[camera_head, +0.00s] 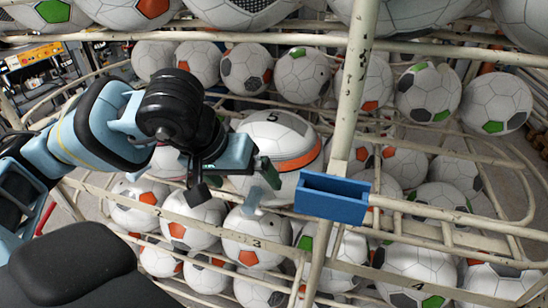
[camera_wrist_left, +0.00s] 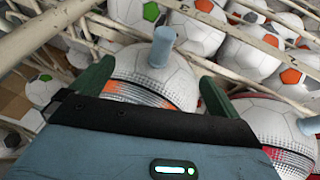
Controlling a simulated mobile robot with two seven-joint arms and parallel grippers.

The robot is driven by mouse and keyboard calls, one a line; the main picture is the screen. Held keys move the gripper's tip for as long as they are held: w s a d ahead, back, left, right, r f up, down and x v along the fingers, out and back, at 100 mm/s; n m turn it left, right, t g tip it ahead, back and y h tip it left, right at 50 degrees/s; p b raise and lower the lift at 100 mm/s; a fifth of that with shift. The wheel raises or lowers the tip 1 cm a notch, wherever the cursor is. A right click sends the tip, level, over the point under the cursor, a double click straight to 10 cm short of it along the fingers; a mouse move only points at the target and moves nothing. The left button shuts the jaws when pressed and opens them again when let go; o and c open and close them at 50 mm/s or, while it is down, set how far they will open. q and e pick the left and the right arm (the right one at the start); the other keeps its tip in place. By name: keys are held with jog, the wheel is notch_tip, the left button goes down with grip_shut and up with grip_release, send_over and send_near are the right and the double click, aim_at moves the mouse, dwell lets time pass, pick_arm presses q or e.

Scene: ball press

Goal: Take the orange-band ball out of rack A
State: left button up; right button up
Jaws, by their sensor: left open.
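The orange-band ball (camera_head: 287,150), white with a 5 on top, sits in the rack (camera_head: 345,110) in the middle of the head view. My left gripper (camera_head: 262,170) is at its left side, open. In the left wrist view the orange-band ball (camera_wrist_left: 150,78) lies between and beyond the two dark green fingers (camera_wrist_left: 155,86). Whether they touch it I cannot tell. A light blue peg (camera_wrist_left: 162,45) stands in front of the ball's far part. My right gripper is not in view.
A red-banded ball (camera_wrist_left: 280,125) lies close beside the right finger in the wrist view. A blue box (camera_head: 332,198) is fixed by a pale upright post (camera_head: 352,90). Cream rails and several patched balls crowd around, with little free room.

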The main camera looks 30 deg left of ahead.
aim_at(254, 189)
pick_arm(q)
jog(key=shift+x, duration=1.9)
jog(key=shift+d+r, duration=0.1)
jog(key=shift+c, duration=0.4)
jog(key=shift+w+r, duration=0.1)
grip_shut()
